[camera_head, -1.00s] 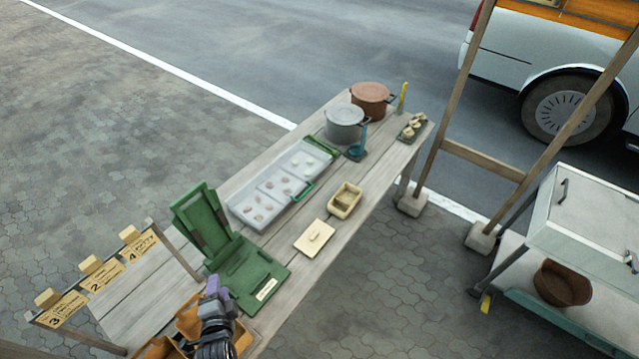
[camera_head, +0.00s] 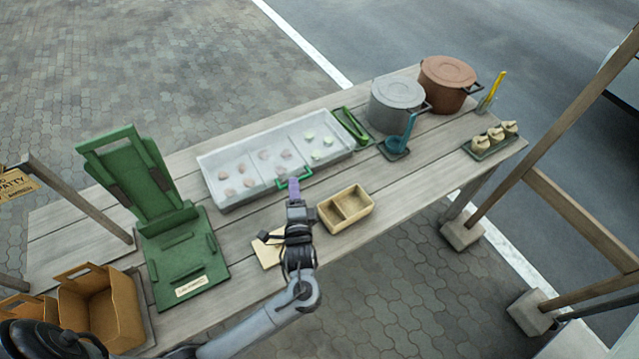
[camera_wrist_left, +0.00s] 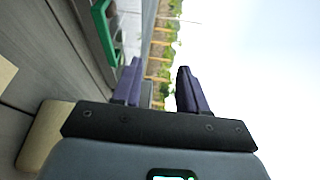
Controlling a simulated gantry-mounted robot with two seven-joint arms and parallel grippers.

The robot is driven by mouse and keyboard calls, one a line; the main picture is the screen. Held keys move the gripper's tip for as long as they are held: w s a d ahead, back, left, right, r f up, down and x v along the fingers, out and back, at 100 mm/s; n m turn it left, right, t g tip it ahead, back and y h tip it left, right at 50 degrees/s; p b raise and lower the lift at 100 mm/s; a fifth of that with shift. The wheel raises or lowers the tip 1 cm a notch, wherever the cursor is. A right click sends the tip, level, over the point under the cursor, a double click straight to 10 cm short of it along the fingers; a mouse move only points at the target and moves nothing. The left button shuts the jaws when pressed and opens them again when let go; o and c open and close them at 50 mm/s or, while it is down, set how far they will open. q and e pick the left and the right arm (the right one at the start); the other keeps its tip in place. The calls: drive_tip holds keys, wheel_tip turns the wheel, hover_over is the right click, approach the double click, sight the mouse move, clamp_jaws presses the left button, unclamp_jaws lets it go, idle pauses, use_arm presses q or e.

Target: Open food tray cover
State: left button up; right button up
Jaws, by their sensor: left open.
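The long food tray (camera_head: 222,203) lies on the wooden table, with pale food pieces showing through its whitish cover (camera_head: 262,142). The cover's green handle (camera_head: 308,178) is at its front edge. My left gripper (camera_head: 293,184) is open with purple fingers and overlaps the handle's left part in the head view. In the left wrist view the open fingers (camera_wrist_left: 160,86) have nothing between them. The green handle (camera_wrist_left: 103,28) shows there up and left of the fingers, apart from them. My right gripper is not in view.
A beige two-part box (camera_head: 346,209) stands right of my left gripper. A green stand (camera_head: 185,262) and brown baskets (camera_head: 100,308) are at the left.

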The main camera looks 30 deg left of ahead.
use_arm(q)
drive_tip(key=shift+n, duration=0.3)
drive_tip(key=f+b, duration=0.2)
drive_tip(key=f, duration=0.1)
drive_tip(key=w+f+b, duration=0.1)
drive_tip(key=f+b, duration=0.1)
drive_tip(key=f, duration=0.1)
drive_tip(key=f+b, duration=0.2)
drive_tip(key=f, duration=0.2)
drive_tip(key=shift+w+b, duration=0.2)
drive_tip(key=shift+b, duration=0.1)
drive_tip(key=x, duration=0.4)
drive_tip(key=r+b+x, duration=0.1)
drive_tip(key=x, duration=0.1)
drive_tip(key=shift+b+x, duration=0.3)
drive_tip(key=shift+x, duration=0.55)
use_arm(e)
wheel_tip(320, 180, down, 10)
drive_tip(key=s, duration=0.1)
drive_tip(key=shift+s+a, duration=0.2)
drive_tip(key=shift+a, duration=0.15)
use_arm(q)
drive_tip(key=shift+r, duration=0.1)
drive_tip(key=shift+s, duration=0.1)
clamp_jaws()
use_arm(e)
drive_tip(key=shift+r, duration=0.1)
